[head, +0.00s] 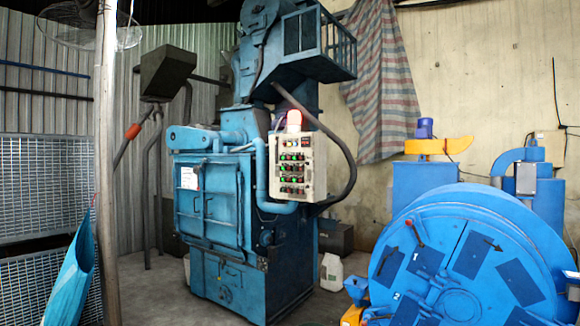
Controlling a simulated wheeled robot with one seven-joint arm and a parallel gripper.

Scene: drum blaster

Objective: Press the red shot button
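A pale control panel (316,165) is mounted on the front right side of the tall blue blasting machine (222,270). It carries several rows of small red and green buttons. The labels are too small to read, so I cannot tell which red button is the shot button. My gripper is not in this view. Nothing is seen touching the panel.
A large round blue machine (470,262) fills the lower right. A wooden post (106,180) and a blue rolled sheet (72,278) stand at left. A white jug (331,272) is on the floor by the machine. Grey floor (150,297) is open at front left.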

